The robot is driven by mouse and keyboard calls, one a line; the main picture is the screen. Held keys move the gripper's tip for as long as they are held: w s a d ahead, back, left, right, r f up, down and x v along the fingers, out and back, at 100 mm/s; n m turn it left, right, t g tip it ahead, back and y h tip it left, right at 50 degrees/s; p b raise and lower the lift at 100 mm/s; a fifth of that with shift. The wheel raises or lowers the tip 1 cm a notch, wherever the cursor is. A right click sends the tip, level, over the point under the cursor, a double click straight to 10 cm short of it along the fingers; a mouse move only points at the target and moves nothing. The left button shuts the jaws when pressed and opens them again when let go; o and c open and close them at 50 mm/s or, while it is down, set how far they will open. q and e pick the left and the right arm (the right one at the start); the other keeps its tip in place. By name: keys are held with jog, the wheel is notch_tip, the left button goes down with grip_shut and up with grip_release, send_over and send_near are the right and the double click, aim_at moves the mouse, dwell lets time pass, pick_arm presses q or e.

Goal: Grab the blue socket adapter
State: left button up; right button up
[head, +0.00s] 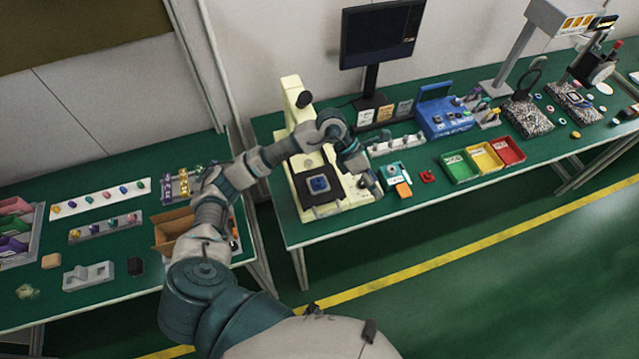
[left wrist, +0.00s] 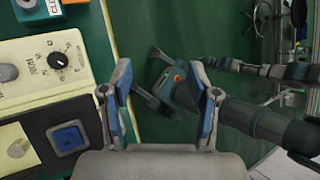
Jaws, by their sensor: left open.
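A small blue square piece with a round centre, which looks like the blue socket adapter (head: 319,184), sits on the dark stage (head: 325,200) of a cream machine. It also shows at the lower left of the left wrist view (left wrist: 68,137), on the black plate. My left gripper (head: 367,183) hangs just right of this stage, near the machine's right side. In the left wrist view its two blue-padded fingers (left wrist: 164,85) are spread apart with nothing held between them. The adapter lies outside the fingers, to their left.
The cream machine's column (head: 293,98) rises behind the stage. A teal box (head: 392,174), an orange block (head: 404,190) and a red piece (head: 428,177) lie to the right. Coloured bins (head: 460,166) stand beyond. The green table's front strip is mostly clear.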

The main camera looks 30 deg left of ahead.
pick_arm(q)
jog(key=w+a+r+y, duration=0.15)
jog(key=a+y, duration=0.45)
jog(key=a, duration=0.6)
jog(key=n+y, duration=0.2)
send_over(317, 179)
notch_tip(317, 179, down, 4)
jog(key=shift+g, duration=0.3)
jog(key=f, duration=0.2)
jog(key=d+f, duration=0.1)
jog(key=f, duration=0.1)
jog(key=f+p, duration=0.1)
jog(key=f, duration=0.1)
jog(key=shift+s+d+f, duration=0.2)
jog(key=shift+s, duration=0.1)
jog(key=shift+f, duration=0.55)
jog(key=f, duration=0.2)
jog(key=a+f+p, duration=0.1)
jog(key=f, duration=0.1)
jog(key=shift+w+f, duration=0.1)
jog(key=shift+f, duration=0.5)
jog(key=shift+d, duration=0.1)
jog(key=shift+d+r, duration=0.15)
jog(key=shift+d, duration=0.1)
grip_shut()
jog(key=shift+a, duration=0.1)
pick_arm(e)
jog(key=shift+w+d+r, duration=0.15)
jog(key=shift+d+r, duration=0.05)
jog(key=shift+r, duration=0.75)
